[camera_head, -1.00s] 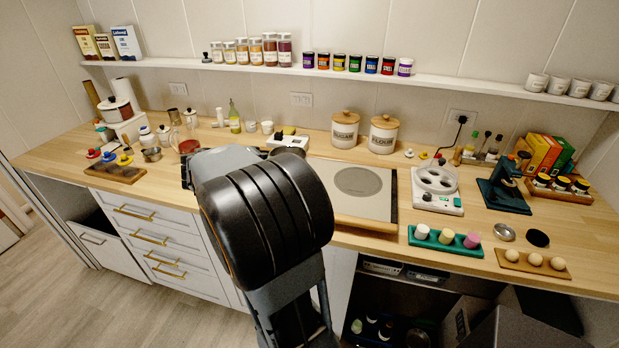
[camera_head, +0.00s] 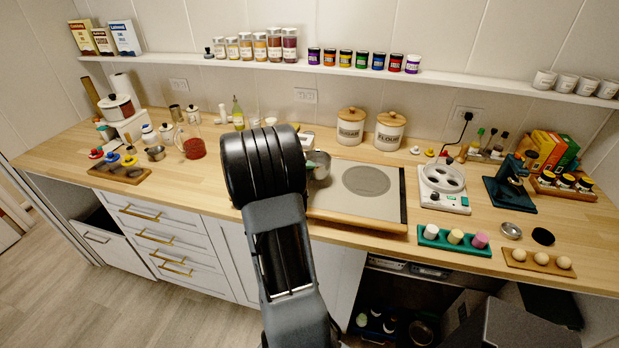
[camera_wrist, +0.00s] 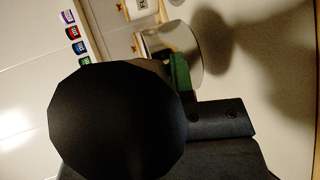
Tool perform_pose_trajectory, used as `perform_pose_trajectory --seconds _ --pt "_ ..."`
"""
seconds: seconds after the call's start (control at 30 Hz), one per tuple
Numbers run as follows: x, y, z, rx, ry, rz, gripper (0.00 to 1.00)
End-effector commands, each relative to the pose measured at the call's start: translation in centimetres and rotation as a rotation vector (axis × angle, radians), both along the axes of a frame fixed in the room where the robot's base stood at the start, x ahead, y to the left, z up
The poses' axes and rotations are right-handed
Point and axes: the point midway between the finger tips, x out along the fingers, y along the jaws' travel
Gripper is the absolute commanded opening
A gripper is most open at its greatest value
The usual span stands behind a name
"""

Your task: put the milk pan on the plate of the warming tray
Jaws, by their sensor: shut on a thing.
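The milk pan (camera_head: 319,164) is a small shiny metal pan, partly hidden behind my arm in the head view. In the wrist view the pan (camera_wrist: 186,50) shows with a green handle (camera_wrist: 180,76). My gripper (camera_wrist: 190,105) is shut on that handle; its fingertips are mostly hidden by dark parts of my arm. The warming tray (camera_head: 332,201) is a flat pale panel with a wooden front edge. Its round grey plate (camera_head: 366,180) is bare, to the right of the pan. The pan's shadow lies on a pale surface in the wrist view.
Sugar (camera_head: 351,127) and flour (camera_head: 390,130) canisters stand behind the tray. A white appliance with round wells (camera_head: 443,187) stands to its right. A green holder with cups (camera_head: 454,241) is at the front right. A red jug (camera_head: 192,146) stands to the left.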

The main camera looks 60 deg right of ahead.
Motion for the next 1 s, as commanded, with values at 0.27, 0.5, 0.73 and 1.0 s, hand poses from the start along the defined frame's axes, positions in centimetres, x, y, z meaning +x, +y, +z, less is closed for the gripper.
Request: perform_pose_trajectory --seconds 0.27,0.5,0.73,1.0 --pt "-0.3 -1.3 -1.4 0.000 0.001 -0.003 0.00" --pt "-0.2 -1.2 -3.9 0.000 0.002 0.000 0.00" --pt "-0.3 -1.1 -4.4 0.000 -0.001 -0.001 0.00" --pt "-0.3 -1.1 -4.4 0.001 0.000 -0.001 0.45"
